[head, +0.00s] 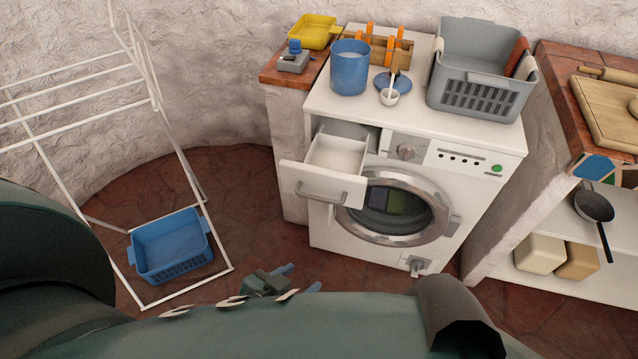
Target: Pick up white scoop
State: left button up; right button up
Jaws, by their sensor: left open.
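The white scoop (389,97) sits on top of the washing machine (322,103), its small bowl at the front edge of a blue dish (403,82) and its thin handle pointing back and up. My left gripper (299,280) is low in front of the machine, over the red floor, open and empty, with its blue fingertips apart. It is well below and away from the scoop. Much of the gripper is hidden behind my own arm. My right gripper is not in view.
A blue cup (350,68) stands left of the scoop; a grey basket (478,75) stands to its right. A wooden rack with orange parts (384,50) is behind. The detergent drawer (325,187) sticks out. A white drying rack (150,85) stands left.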

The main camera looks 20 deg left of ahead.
aim_at(389, 97)
jog(key=i+l+u, duration=0.1)
jog(key=i+l, duration=0.7)
jog(key=l, duration=0.25)
jog(key=j+u, duration=0.05)
